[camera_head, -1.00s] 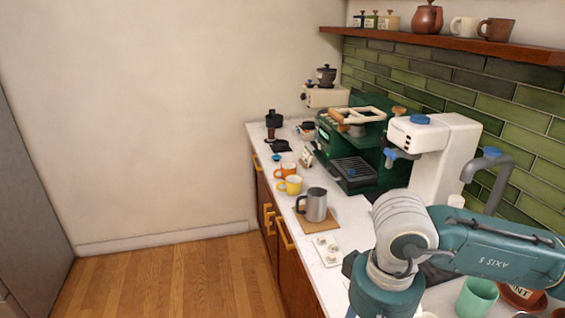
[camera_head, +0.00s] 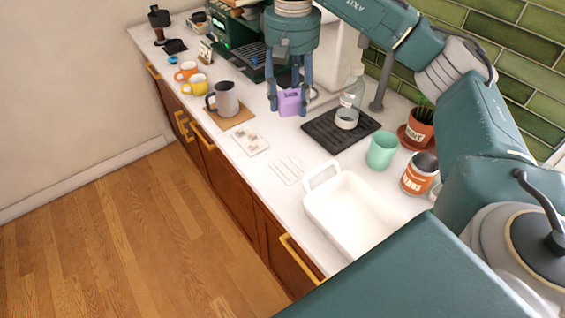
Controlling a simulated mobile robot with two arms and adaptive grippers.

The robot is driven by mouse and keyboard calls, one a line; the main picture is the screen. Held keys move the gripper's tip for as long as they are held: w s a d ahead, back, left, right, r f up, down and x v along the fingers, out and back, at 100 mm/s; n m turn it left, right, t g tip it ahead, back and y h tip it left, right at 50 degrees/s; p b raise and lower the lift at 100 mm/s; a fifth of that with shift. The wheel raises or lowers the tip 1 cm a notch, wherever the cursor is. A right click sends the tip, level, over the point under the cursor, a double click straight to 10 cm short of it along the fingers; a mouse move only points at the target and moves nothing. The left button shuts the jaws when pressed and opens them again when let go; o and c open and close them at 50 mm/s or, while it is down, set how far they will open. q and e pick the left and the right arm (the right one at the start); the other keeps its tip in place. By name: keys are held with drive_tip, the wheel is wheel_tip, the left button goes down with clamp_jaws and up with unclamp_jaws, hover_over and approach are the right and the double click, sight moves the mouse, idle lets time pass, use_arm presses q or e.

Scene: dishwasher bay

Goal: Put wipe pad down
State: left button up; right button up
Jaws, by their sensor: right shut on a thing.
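A small purple block with faint print (camera_head: 289,102), which appears to be the wipe pad, is between the fingers of my right gripper (camera_head: 289,108). The gripper points down and is shut on it, just behind the dark ribbed mat on the white counter. Whether the pad touches the counter I cannot tell. My left gripper is not in view.
A dark ribbed mat (camera_head: 325,140) holds a clear bottle (camera_head: 352,95). A grey pitcher (camera_head: 226,100) stands left.

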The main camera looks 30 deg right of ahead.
drive_tip(key=b, duration=0.1)
hover_over(289, 167)
wheel_tip(289, 167, down, 9)
wheel_tip(289, 167, down, 6)
drive_tip(key=shift+p, duration=0.7)
drive_tip(key=shift+f+p, duration=0.55)
drive_tip(key=shift+f, duration=1.8)
drive_tip(key=shift+d+f, duration=0.1)
drive_tip(key=o, duration=0.6)
drive_tip(key=shift+f+b, duration=0.1)
drive_tip(key=shift+b, duration=0.2)
drive_tip(key=shift+c, duration=0.2)
drive_tip(key=o, duration=0.4)
drive_tip(key=shift+o, duration=0.2)
drive_tip(key=shift+r, duration=0.2)
